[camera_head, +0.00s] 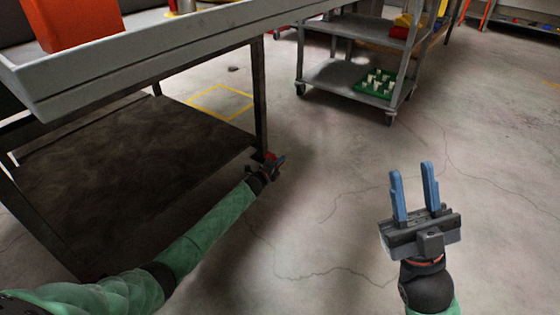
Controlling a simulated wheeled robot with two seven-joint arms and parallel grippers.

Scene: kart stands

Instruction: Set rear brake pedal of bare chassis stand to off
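My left gripper (275,163) is low beside the near table's right leg, with a small red piece showing at its tip. It is small and seen from the side, so its fingers cannot be made out clearly. My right gripper (413,187) is raised over bare floor at the right, its two blue fingers apart and nothing between them. I cannot make out a chassis stand or a brake pedal in this view.
A grey-topped table (150,68) with a dark lower shelf (120,165) fills the left, with an orange box (75,20) on top. A wheeled grey cart (345,82) at the back holds a green tray (377,76). The floor between and at the right is clear.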

